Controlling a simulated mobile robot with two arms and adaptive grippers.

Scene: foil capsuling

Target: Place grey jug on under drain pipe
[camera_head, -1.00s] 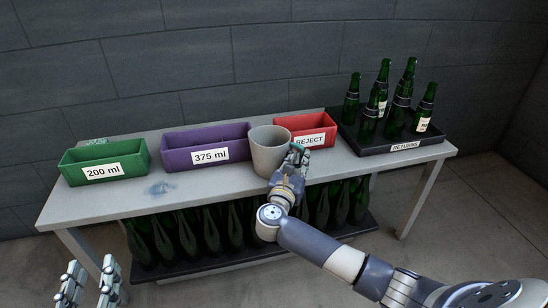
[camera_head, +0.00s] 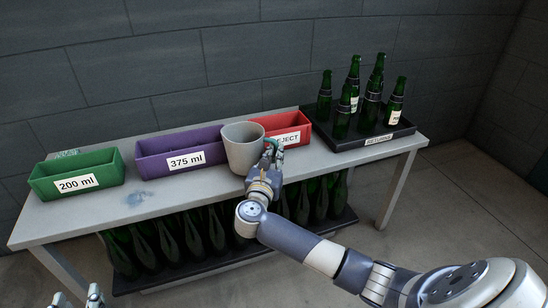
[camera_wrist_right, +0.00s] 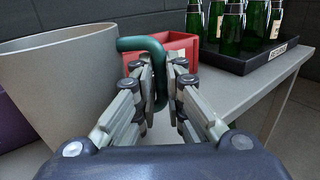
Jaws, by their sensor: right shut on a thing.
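The grey jug (camera_head: 243,148) is upright at the front of the table, before the gap between the purple and red bins. It also fills the left of the right wrist view (camera_wrist_right: 60,85). My right gripper (camera_head: 272,150) is at the jug's right side, shut on its green handle (camera_wrist_right: 158,70); the fingers close on both sides of the handle in the right wrist view (camera_wrist_right: 160,88). Whether the jug's base touches the table is hard to tell. My left gripper (camera_head: 78,298) shows only as fingertips at the bottom left edge, apart and empty. No drain pipe is visible.
On the table (camera_head: 300,165) stand a green bin (camera_head: 76,182), a purple bin (camera_head: 180,161), a red bin (camera_head: 290,139) and a black returns tray (camera_head: 378,140) with several bottles. A lower shelf holds more bottles. The table's front left is clear, with a bluish stain (camera_head: 139,198).

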